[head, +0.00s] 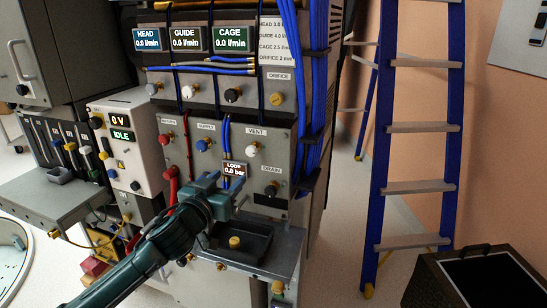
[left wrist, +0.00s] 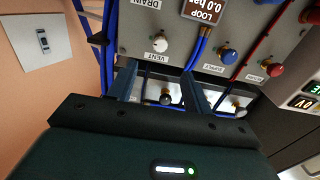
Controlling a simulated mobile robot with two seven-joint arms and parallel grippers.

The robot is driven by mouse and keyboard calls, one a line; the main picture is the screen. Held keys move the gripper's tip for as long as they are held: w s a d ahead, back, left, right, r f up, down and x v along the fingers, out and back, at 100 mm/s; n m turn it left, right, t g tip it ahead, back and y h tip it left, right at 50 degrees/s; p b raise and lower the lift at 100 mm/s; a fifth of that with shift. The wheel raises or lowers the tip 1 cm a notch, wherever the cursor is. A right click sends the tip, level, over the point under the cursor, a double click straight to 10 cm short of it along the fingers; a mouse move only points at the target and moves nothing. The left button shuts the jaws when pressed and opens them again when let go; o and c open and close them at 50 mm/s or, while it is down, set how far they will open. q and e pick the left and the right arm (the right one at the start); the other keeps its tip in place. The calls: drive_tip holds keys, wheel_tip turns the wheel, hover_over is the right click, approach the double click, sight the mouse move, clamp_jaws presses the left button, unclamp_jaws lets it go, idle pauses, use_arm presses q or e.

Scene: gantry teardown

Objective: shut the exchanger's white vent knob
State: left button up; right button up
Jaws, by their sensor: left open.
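The white vent knob (head: 252,149) sits on the grey lower panel under the VENT label, right of and above the LOOP display (head: 234,170). In the left wrist view, where the panel appears upside down, the white vent knob (left wrist: 160,43) is near the top centre, beyond the fingertips. My left gripper (head: 228,187) is open and empty, below and left of the vent knob and apart from it. In the left wrist view its two fingers (left wrist: 158,82) are spread, with a dark knob of the upper row seen between them. My right gripper is not in view.
The black drain knob (head: 271,189) is below the vent knob. The blue supply knob (head: 202,145) and red return knob (head: 165,139) are to its left. Blue hoses (head: 310,90) run down the panel's right side. A dark tray (head: 240,240) is below, and a blue ladder (head: 420,130) stands right.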

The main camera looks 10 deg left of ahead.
sight(250, 152)
use_arm(q)
drive_tip(key=w, duration=0.4)
drive_tip(key=w+d, duration=0.1)
drive_tip(key=w, duration=0.3)
drive_tip(key=w+p, duration=0.1)
drive_tip(key=w, duration=0.3)
drive_tip(key=shift+w+d+r, duration=0.2)
drive_tip(key=shift+d+r, duration=0.1)
drive_tip(key=shift+w, duration=0.5)
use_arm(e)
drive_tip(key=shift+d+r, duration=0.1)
use_arm(q)
drive_tip(key=shift+c, duration=1)
drive_tip(key=c, duration=0.8)
drive_tip(key=shift+o, duration=0.2)
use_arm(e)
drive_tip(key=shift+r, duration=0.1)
